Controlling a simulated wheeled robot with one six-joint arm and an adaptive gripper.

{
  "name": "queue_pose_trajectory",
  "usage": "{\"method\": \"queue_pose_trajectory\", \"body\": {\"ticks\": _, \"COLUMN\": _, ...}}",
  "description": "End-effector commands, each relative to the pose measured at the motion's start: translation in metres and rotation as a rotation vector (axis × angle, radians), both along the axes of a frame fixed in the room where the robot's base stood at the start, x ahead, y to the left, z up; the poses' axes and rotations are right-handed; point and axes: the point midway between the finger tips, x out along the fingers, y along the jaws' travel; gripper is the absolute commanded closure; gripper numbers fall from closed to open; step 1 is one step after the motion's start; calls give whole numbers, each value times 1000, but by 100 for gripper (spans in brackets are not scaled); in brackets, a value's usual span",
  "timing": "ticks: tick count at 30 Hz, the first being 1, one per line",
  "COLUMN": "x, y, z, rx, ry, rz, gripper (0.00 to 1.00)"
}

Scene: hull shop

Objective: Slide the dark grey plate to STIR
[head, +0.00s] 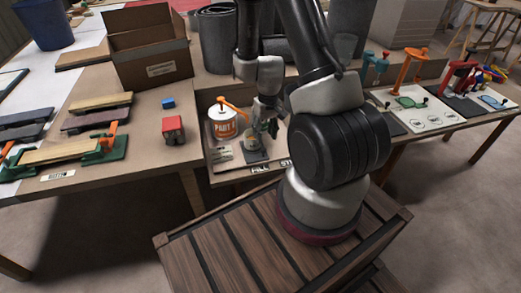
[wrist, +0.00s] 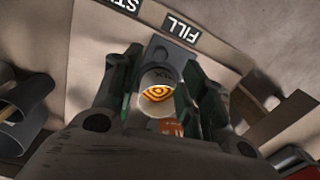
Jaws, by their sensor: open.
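The dark grey plate (head: 257,156) lies on the work board just behind the FILL label (head: 259,168). Its near end, with a small hole, shows in the wrist view (wrist: 161,48), close to the FILL label there (wrist: 182,27). A clear cup (wrist: 157,92) with an orange spiral pattern inside stands on the plate. The STIR label (head: 287,162) is right of FILL and partly hidden by my arm. My gripper (head: 265,122) is above the plate and cup. In the wrist view its open fingers (wrist: 155,75) are on either side of the cup; contact is unclear.
A paint can (head: 222,123) with an orange lever stands left of the cup. My arm hides the area right of the plate.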

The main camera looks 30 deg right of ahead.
Motion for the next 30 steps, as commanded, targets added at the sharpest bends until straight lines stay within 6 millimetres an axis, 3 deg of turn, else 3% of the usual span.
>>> {"method": "queue_pose_trajectory", "body": {"ticks": 12, "x": -1, "y": 4, "z": -63, "rx": 2, "ry": 6, "rz": -1, "gripper": 58}}
{"method": "queue_pose_trajectory", "body": {"ticks": 23, "x": -1, "y": 4, "z": -71, "rx": 1, "ry": 5, "rz": 1, "gripper": 58}}
{"method": "queue_pose_trajectory", "body": {"ticks": 30, "x": -1, "y": 4, "z": -71, "rx": 2, "ry": 5, "rz": 1, "gripper": 98}}
